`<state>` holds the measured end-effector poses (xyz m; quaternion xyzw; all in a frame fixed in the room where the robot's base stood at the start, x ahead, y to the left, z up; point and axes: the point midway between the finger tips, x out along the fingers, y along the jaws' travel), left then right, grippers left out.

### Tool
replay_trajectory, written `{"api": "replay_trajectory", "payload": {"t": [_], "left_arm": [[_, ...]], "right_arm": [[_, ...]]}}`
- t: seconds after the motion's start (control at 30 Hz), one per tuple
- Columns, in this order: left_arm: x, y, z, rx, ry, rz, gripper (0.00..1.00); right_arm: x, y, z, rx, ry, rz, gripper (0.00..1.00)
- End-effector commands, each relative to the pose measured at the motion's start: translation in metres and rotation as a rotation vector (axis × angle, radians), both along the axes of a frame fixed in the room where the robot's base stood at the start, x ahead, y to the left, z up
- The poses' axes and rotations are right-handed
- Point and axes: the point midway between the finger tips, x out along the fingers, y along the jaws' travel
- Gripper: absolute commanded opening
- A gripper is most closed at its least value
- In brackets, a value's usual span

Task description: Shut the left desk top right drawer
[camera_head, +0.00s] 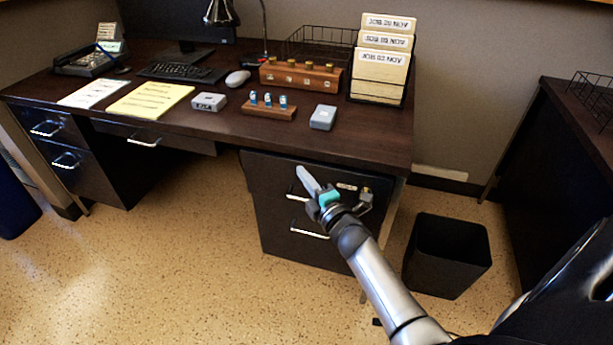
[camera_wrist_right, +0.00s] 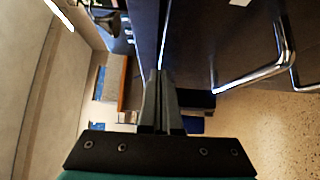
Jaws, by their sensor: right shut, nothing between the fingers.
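The left desk (camera_head: 340,140) has a dark right pedestal with two stacked drawers. The top right drawer (camera_head: 270,178) is at the top of it, with its metal handle (camera_head: 296,196) partly behind my right gripper. From here I cannot tell how far this drawer stands out. My right gripper (camera_head: 308,178) is shut and empty in front of the drawer front, near its upper part; contact is unclear. In the right wrist view, the shut fingers (camera_wrist_right: 161,75) point along the dark desk front, with a metal handle (camera_wrist_right: 255,76) to their right. My left gripper is not in view.
The lower drawer's handle (camera_head: 309,234) is below. A black waste bin (camera_head: 447,255) stands right of the pedestal, close to my right arm. Another dark desk (camera_head: 560,150) is at the right. The speckled floor (camera_head: 190,270) in front is clear.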

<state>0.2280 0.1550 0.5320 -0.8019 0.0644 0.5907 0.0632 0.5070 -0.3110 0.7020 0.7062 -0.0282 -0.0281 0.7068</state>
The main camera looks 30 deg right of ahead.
Motion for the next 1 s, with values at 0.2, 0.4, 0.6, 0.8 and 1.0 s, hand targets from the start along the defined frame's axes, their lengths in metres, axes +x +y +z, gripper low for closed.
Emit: {"api": "replay_trajectory", "payload": {"t": [0.2, 0.4, 0.6, 0.8, 1.0], "left_arm": [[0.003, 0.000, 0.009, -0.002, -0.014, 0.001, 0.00], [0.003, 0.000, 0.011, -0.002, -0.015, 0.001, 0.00], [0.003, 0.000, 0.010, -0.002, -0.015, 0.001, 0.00], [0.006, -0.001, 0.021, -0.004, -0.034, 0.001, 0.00], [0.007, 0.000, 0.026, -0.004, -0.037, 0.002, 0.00]], "right_arm": [[0.009, -0.010, -0.001, 0.001, 0.001, 0.001, 0.00], [0.010, -0.012, 0.000, 0.002, 0.001, 0.001, 0.00], [0.011, -0.012, 0.000, 0.001, 0.000, 0.001, 0.00], [0.022, -0.025, -0.001, -0.002, -0.001, 0.001, 0.00], [0.027, -0.032, 0.001, 0.001, -0.001, -0.004, 0.00]]}}
